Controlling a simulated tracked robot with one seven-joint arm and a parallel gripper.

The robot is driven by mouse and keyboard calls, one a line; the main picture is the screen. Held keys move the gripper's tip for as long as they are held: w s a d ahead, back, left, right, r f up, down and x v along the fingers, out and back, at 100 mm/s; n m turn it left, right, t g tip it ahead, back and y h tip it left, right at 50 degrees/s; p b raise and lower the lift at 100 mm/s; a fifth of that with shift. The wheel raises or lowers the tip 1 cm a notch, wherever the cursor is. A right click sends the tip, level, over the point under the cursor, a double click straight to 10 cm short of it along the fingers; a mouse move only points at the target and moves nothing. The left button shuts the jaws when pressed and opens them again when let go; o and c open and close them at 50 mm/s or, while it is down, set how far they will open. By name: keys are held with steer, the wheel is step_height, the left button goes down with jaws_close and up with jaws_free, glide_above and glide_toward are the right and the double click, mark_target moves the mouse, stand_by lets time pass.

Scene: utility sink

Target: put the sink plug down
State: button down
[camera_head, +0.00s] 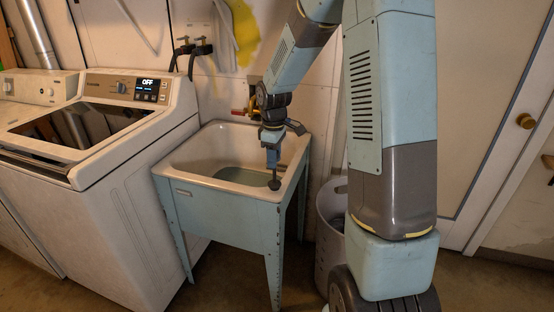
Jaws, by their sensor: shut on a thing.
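My gripper (272,149) hangs from my arm over the right front part of the utility sink (225,187). It points down and is shut on the sink plug (274,184), a small dark piece with a thin stem below the fingers. The plug hangs upright near the sink's front rim; I cannot tell how far above or inside the rim it is. The sink has a pale basin with light greenish water (232,174) in it and a blue body on legs. The drain is not visible.
A white washing machine (140,200) stands close on the left of the sink. A pale laundry basket (328,215) stands on the floor to the right, partly behind my arm. Taps and hoses (192,50) are on the wall behind. A door (470,130) is at the right.

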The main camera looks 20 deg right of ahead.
steer(key=shift+f, duration=0.4)
steer(key=shift+f, duration=0.5)
steer(key=c, duration=0.8)
jaws_free()
